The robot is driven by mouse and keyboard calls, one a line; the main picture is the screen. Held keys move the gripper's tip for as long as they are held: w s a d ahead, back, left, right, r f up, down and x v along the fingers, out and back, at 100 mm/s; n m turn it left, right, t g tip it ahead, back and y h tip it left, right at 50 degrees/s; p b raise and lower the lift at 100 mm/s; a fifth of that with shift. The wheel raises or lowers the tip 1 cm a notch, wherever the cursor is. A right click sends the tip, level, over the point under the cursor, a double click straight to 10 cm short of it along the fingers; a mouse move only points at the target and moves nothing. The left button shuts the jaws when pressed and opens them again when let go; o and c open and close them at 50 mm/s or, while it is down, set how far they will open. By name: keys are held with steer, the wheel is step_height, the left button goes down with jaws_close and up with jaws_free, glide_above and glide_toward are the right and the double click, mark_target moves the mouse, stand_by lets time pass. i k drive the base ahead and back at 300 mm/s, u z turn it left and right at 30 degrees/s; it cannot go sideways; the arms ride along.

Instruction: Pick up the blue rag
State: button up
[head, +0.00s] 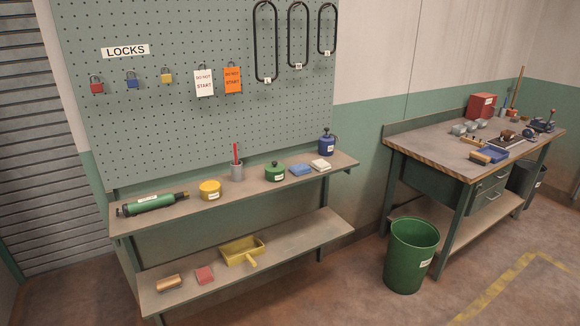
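The blue rag (300,169) looks like a small folded blue cloth. It lies flat on the upper shelf (255,200) of the rack under the pegboard, toward the shelf's right part. My gripper is not in view.
A blue can (326,143) stands behind the cloths. A green bin (411,255) stands between rack and workbench (455,150). Floor in front is clear.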

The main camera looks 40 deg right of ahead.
mark_target(298, 169)
steer(key=z, duration=0.05)
steer(key=i, duration=1)
steer(key=z, duration=0.25)
